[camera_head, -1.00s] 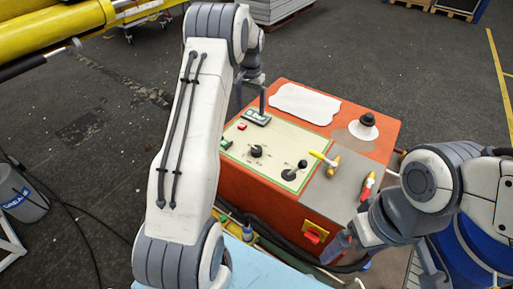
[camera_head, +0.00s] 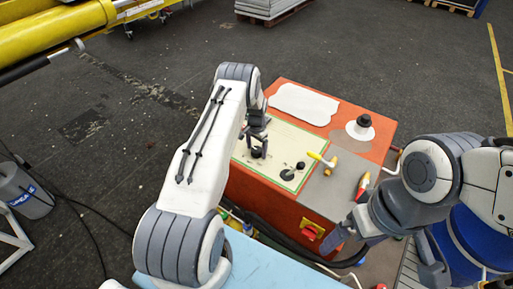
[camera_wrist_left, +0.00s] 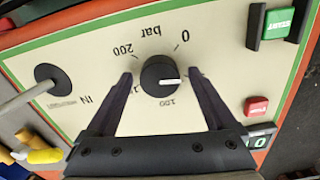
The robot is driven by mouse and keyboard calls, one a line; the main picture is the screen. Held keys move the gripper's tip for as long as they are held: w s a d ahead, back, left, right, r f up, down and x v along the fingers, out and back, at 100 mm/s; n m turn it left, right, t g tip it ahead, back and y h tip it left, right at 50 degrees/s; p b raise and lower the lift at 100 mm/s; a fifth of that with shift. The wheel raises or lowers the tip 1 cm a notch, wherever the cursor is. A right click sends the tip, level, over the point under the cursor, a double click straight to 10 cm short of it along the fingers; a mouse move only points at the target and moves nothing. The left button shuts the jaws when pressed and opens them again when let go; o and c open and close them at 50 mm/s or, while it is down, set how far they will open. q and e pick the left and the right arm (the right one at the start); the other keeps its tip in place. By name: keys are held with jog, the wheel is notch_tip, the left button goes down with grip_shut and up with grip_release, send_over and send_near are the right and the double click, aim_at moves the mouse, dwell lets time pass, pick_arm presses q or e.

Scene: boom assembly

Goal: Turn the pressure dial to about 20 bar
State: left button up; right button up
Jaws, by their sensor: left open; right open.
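The pressure dial (camera_wrist_left: 160,77) is a round black knob with a white pointer line on a cream panel (camera_wrist_left: 75,62). In the left wrist view the scale appears upside down, with 0, 200 and 100 readable. The pointer points right, between 0 and 100; the marking there is hidden by a finger. My left gripper (camera_wrist_left: 162,74) is open, with one finger on each side of the knob; I cannot tell if they touch it. My right gripper (camera_head: 385,262) is open and empty, in front of the orange box (camera_head: 270,205).
A dark digital display (camera_wrist_left: 260,139) is partly covered at the right. Near it are a red button (camera_wrist_left: 257,106) and a green button (camera_wrist_left: 277,23). A joystick (camera_wrist_left: 48,78) stands left of the dial. Yellow-handled (camera_head: 322,159) and red-handled (camera_head: 362,186) levers are on the box's grey plate.

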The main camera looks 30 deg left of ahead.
pick_arm(q)
jog(key=shift+f, duration=0.2)
jog(key=c, duration=1.4)
jog(key=n+b, duration=0.3)
jog(key=b, duration=0.2)
jog(key=shift+f+n, duration=0.2)
jog(key=shift+n, duration=0.2)
jog(key=shift+r+n, duration=0.2)
jog(key=shift+n, duration=0.4)
jog(key=o, duration=1.4)
jog(key=shift+r, duration=0.15)
